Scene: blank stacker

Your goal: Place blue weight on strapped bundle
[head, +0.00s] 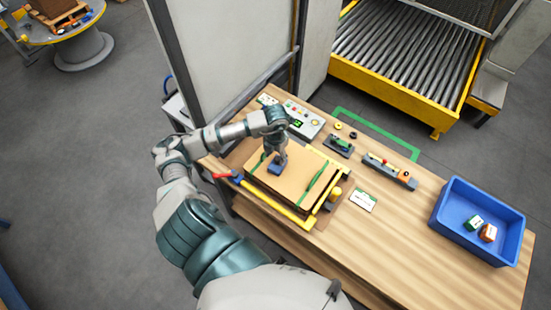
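The strapped bundle (296,187) is a stack of brown cardboard sheets with green straps, lying in a yellow-edged frame on the wooden workbench. The blue weight (275,169) is a small dark blue block at the bundle's upper left part. My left gripper (277,160) points down from above with its fingertips at the blue weight. The weight appears to be on or just over the top sheet; I cannot tell if it touches. Whether the fingers are closed on it is too small to tell. My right gripper is not in view.
A blue bin (478,190) with small green and orange-brown blocks stands at the bench's right end. A control panel (302,122), a grey tool with a red button (389,171) and a white-green card (363,200) lie around the bundle. A roller conveyor (405,50) stands behind.

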